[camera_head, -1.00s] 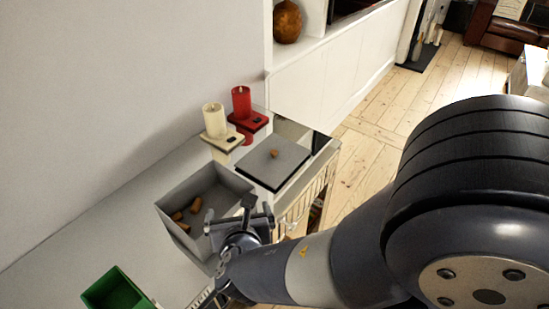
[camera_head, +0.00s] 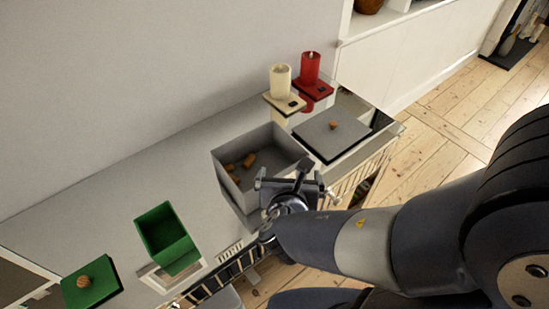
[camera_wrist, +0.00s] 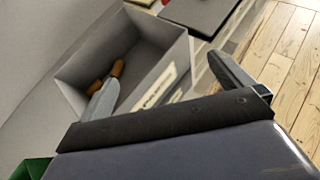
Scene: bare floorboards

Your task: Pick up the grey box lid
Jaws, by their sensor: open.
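The grey box lid (camera_head: 331,134) is a flat square with a small brown knob (camera_head: 334,124). It lies on the cabinet top at the right, beside the open grey box (camera_head: 228,178). Part of the lid also shows at the top of the wrist view (camera_wrist: 200,14). My gripper (camera_head: 290,176) is over the near right side of the grey box, to the lower left of the lid and apart from it. In the wrist view its two fingers (camera_wrist: 168,85) are spread wide with nothing between them.
Several brown cork-like pieces (camera_head: 240,166) lie in the grey box. A cream candle (camera_head: 280,80) and a red candle (camera_head: 310,68) stand behind the lid. A green box (camera_head: 162,236) and a green lid (camera_head: 92,286) are at the left. The cabinet top between the boxes is clear.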

